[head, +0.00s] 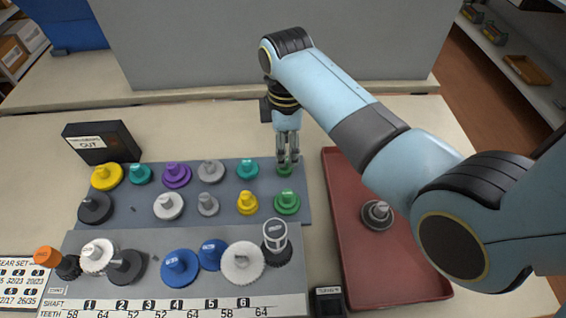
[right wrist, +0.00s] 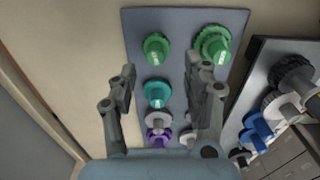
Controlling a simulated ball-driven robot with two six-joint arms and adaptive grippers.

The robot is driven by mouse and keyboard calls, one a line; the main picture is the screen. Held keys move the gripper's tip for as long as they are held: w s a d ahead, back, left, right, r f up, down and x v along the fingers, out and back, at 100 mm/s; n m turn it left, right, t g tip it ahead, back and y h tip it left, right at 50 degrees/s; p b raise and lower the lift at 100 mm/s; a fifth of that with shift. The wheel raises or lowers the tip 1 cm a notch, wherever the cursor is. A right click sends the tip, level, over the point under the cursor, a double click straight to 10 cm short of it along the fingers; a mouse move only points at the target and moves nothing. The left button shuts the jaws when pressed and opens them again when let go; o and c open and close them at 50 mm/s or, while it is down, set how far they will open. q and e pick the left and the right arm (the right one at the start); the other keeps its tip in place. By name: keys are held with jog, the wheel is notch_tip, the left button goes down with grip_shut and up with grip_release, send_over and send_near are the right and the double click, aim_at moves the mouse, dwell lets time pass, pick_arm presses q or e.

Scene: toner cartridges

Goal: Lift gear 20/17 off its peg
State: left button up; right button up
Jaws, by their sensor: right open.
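The gear labels are too small to read, so I cannot tell which gear is 20/17. My right gripper (head: 288,157) is open and points down over a small green gear (head: 285,170) at the back right of the grey-blue board (head: 127,212). In the right wrist view my right gripper (right wrist: 162,72) has its fingers apart with nothing held between them. That view shows the small green gear (right wrist: 157,48) beyond the fingertips and a teal gear (right wrist: 157,93) between the fingers. A larger green gear (head: 287,202) sits in front of the small one. My left gripper is not in view.
Yellow (head: 107,177), purple (head: 177,175) and other gears stand close by on the board. A front rack (head: 200,300) holds larger gears on shafts. A red tray (head: 345,250) at right holds a grey gear (head: 377,214). A black box (head: 101,143) stands at back left.

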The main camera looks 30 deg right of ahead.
jog(key=f, duration=0.5)
jog(key=shift+w+d+f, duration=0.1)
jog(key=shift+w+f, duration=0.05)
jog(key=shift+w, duration=0.1)
jog(key=shift+f, duration=0.25)
jog(key=shift+c, duration=0.6)
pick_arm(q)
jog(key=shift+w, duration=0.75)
pick_arm(e)
grip_shut()
